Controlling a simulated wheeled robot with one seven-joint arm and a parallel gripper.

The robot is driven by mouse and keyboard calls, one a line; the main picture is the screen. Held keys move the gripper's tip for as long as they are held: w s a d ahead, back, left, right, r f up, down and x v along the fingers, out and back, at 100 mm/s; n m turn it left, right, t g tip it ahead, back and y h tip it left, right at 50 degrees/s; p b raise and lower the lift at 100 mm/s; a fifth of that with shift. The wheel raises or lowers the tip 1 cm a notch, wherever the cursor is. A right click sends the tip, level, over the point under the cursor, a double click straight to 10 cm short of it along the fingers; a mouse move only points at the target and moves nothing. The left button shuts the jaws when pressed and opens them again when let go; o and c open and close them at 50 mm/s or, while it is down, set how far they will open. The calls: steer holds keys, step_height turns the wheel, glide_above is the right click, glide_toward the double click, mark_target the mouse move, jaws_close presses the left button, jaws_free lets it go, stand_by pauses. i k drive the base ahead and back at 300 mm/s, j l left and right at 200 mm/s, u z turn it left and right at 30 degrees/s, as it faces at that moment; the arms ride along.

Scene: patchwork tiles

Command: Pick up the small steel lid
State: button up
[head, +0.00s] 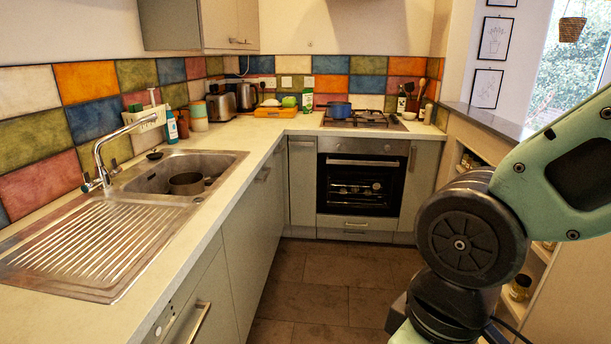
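I cannot make out the small steel lid for certain. A small dark round thing (155,155) lies at the back left edge of the steel sink (222,160); it is too small to tell whether it is the lid. A brownish metal pot (186,184) stands in the sink bowl, with something small and dark beside it on the right. My arm shows at the right of the head view, bent over the floor, well away from the sink. My gripper is not in view.
The ribbed draining board (95,245) and front counter are clear. A tall curved tap (100,160) rises behind the sink. A toaster (221,106), an orange board (274,113) and a blue pot (340,110) on the hob (365,121) stand farther back. The tiled floor (320,290) is open.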

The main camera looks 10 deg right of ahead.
mark_target(372, 116)
steer(key=i+z, duration=0.35)
steer(key=i, duration=1.5)
steer(key=i+u, duration=0.15)
steer(key=i, duration=0.55)
steer(key=i+l+u, duration=0.1)
steer(key=i, duration=0.55)
steer(key=i+l+u, duration=0.15)
steer(key=i, duration=0.55)
